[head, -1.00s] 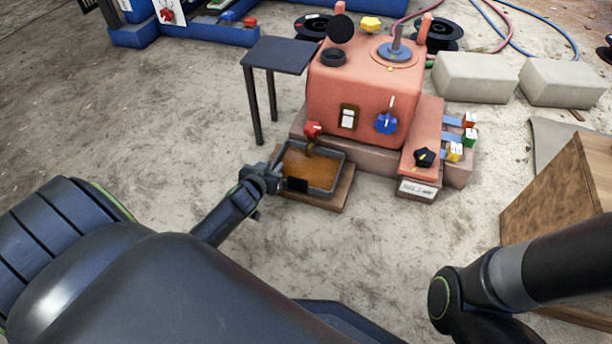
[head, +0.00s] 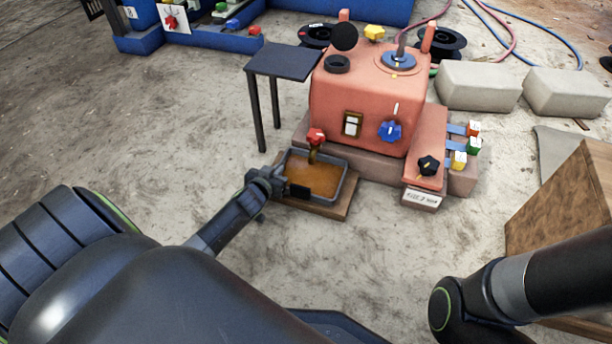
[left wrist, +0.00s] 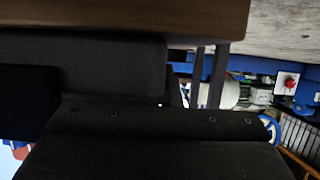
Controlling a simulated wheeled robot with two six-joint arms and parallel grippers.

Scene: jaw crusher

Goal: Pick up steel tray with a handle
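The steel tray (head: 345,183) is shallow and grey-rimmed, with orange-brown material inside. It sits at the foot of the red crusher, under a red-knobbed spout. A small dark block (head: 300,191), perhaps its handle, shows at its front left edge. My left gripper (head: 281,186) is at the tray's left side, close to that block. Contact and finger opening cannot be made out. In the left wrist view, dark gripper parts (left wrist: 150,130) fill the lower picture and hide what is between the fingers. My right gripper is out of view.
The tray stands on a wooden board (head: 325,208). The red crusher (head: 365,100) rises right behind it, and a small dark table (head: 285,62) stands behind left. A wooden crate (head: 565,205) is at the right. The floor in front is clear.

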